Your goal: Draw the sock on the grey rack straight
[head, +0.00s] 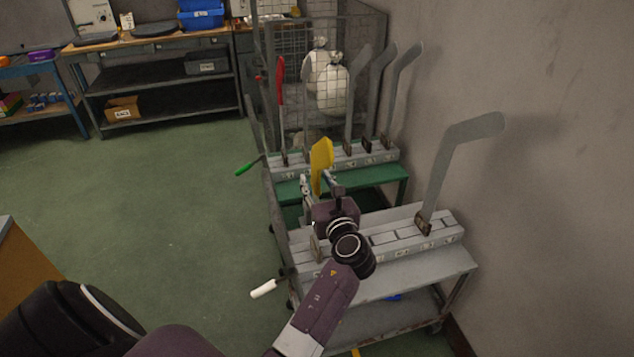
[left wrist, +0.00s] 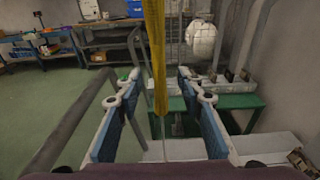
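A yellow sock (head: 321,160) stands upright at the left part of the grey rack (head: 395,290), partly hidden behind my left gripper (head: 318,188). In the left wrist view the sock (left wrist: 155,55) is a long yellow strip with a narrow lower end. It runs down between the two blue-padded fingers (left wrist: 159,85). Those fingers are spread wide, with a gap to the sock on each side, so the left gripper is open and holds nothing. Whether the sock is twisted or creased is hard to tell. My right gripper is in neither view.
A bare grey foot-shaped form (head: 445,165) stands at the grey rack's right end. A white-handled lever (head: 264,289) sticks out at its left. Behind is a green rack (head: 385,175) with several grey forms and a red one (head: 281,80). A wall closes the right; the left floor is clear.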

